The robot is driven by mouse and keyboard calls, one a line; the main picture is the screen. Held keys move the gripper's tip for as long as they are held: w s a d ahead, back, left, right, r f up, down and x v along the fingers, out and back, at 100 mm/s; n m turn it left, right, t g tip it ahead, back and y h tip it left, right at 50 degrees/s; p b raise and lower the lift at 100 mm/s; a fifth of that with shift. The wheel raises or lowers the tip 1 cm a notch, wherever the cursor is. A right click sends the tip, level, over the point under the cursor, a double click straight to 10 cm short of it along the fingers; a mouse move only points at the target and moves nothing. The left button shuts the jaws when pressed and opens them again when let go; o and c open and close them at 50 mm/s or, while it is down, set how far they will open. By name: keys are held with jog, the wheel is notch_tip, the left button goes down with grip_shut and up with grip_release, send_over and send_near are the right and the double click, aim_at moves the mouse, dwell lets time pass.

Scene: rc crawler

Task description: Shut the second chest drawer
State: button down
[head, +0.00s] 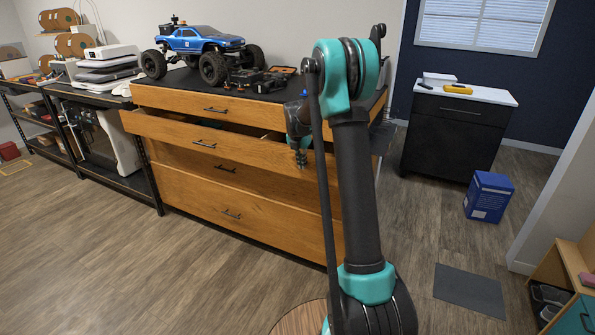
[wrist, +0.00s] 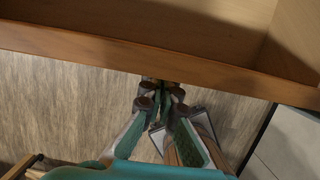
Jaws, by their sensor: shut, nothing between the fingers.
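The wooden chest (head: 240,203) stands in the middle of the head view. Its second drawer (head: 165,131) from the top is pulled out, with a dark gap above its front. A black bar handle (head: 204,144) sits on that front. My gripper (head: 300,160) is at the right part of the drawer front, partly hidden by my arm. In the wrist view the drawer's front board (wrist: 100,50) crosses the picture, with the bare inside above it. My gripper (wrist: 160,90) is shut and empty, its tips at the board's outer side. I cannot tell whether they touch.
A blue RC crawler (head: 207,42) and small dark parts stand on the chest top. The other drawers look shut. A dark cabinet (head: 452,135) and a blue box (head: 488,197) stand to the right. A workbench (head: 105,95) adjoins the chest at left. The floor in front is clear.

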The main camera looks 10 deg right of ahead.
jog(key=shift+w+d, duration=0.7)
jog(key=shift+w, duration=0.3)
